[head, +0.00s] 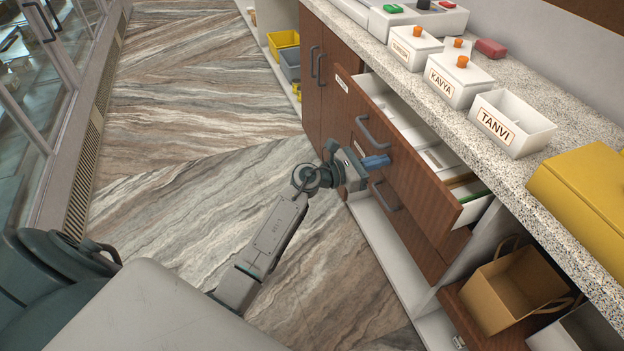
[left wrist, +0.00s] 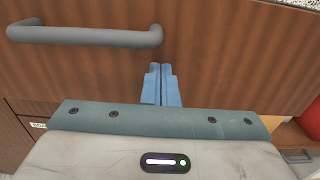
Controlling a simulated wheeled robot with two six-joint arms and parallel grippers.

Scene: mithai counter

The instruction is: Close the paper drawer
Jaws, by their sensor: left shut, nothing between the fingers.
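The paper drawer (head: 415,160) is the open wooden drawer under the counter in the head view. Its white inside with several compartments shows behind the brown front. The drawer front also fills much of the left wrist view (left wrist: 230,60), with its grey bar handle (left wrist: 85,36) at upper left. My left gripper (head: 378,162) is shut and empty, its blue fingertips pointing at the drawer front just below and beside the handle (head: 374,132). In the left wrist view the shut fingertips (left wrist: 160,68) are at or very near the wood; I cannot tell whether they touch. My right gripper is not in view.
The speckled counter (head: 560,155) holds a box labelled TANVI (head: 512,122), lidded white boxes (head: 460,78) and a yellow box (head: 585,190). A lower drawer (head: 410,225) sits beneath. A tan bag (head: 515,285) stands on a lower shelf. The floor to the left is clear.

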